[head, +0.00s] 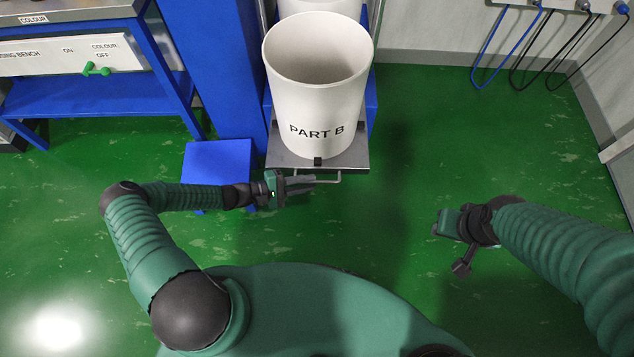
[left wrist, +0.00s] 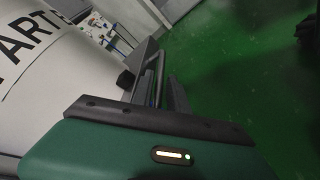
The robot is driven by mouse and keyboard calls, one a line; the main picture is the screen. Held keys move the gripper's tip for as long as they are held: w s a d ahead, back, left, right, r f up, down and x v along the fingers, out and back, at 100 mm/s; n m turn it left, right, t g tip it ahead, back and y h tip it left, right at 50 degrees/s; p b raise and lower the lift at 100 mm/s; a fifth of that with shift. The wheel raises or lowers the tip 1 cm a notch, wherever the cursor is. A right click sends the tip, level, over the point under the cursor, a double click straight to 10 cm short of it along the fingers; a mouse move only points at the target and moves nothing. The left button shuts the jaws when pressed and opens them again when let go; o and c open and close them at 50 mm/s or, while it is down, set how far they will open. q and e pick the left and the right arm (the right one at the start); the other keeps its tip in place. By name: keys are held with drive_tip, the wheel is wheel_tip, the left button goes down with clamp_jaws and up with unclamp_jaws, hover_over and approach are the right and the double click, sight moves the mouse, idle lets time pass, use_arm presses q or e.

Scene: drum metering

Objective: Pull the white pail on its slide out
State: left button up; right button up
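The white pail (head: 318,90), marked "PART B", stands upright on a grey slide plate (head: 352,160) at the top centre of the head view. A thin bar handle (head: 338,178) runs along the plate's front edge. My left gripper (head: 312,184) is at this handle from the left. In the left wrist view its fingers (left wrist: 165,92) look apart, with the bar (left wrist: 160,72) between them; a firm grip does not show. The pail (left wrist: 45,75) fills the left of that view. My right gripper (head: 462,266) is away from the pail, over the floor at right; its finger opening is unclear.
A second white container (head: 318,5) is partly hidden behind the pail. A blue box (head: 218,160) stands left of the slide, beside a blue column (head: 218,60). A bench (head: 90,95) is at far left. Green floor in front and right of the slide is clear.

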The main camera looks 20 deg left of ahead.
sight(317, 181)
use_arm(q)
drive_tip(key=shift+b+x, duration=0.3)
drive_tip(key=shift+x, duration=1.5)
clamp_jaws()
drive_tip(key=shift+s+f, duration=0.1)
drive_tip(key=shift+s, duration=0.05)
